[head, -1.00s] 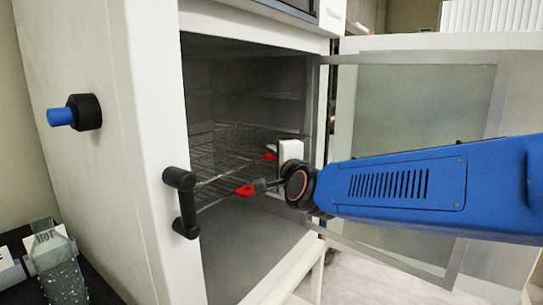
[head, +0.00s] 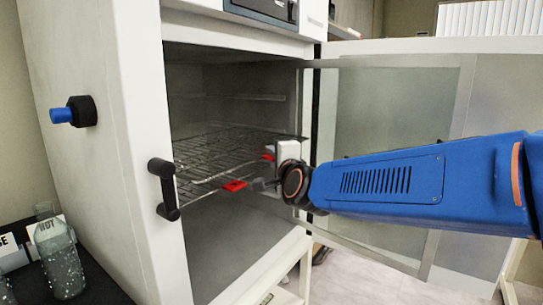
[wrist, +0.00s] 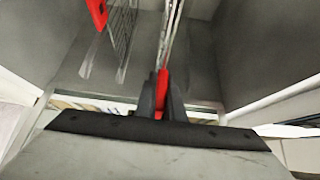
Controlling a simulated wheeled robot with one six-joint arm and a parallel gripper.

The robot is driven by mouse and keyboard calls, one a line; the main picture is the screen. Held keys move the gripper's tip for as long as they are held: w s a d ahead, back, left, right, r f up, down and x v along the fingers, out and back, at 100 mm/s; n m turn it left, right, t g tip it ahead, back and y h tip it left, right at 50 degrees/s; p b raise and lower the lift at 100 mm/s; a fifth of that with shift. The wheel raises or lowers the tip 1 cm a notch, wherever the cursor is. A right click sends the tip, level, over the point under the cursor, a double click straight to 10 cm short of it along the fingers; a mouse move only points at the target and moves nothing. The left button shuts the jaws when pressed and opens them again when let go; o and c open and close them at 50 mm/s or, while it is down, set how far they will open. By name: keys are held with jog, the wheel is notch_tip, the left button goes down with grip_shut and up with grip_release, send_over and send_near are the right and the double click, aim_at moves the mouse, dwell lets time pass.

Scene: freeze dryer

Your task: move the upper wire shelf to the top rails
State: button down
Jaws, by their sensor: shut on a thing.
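The upper wire shelf (head: 220,150) is inside the freeze dryer chamber, with a red tab (head: 268,157) on its front edge. My gripper (wrist: 162,92) appears shut on this tab; in the wrist view the held shelf (wrist: 171,40) runs edge-on into the chamber. Parts of my wrist hide the grip in the head view. A lower wire shelf (head: 198,193) lies below, its own red tab (head: 233,185) free; that tab also shows at the upper left of the wrist view (wrist: 97,12). A pale rail line (head: 262,97) crosses the chamber wall above both shelves.
The glass door (head: 400,120) stands open on the right, behind my arm. A black handle (head: 163,188) sticks out at the left edge of the opening. The chamber is empty above the upper shelf. A bottle (head: 60,262) stands at the lower left, outside.

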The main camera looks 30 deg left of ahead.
jog(key=c, duration=1.8)
grip_release()
jog(key=shift+d, duration=0.1)
jog(key=v, duration=1.7)
jog(key=shift+d, duration=0.1)
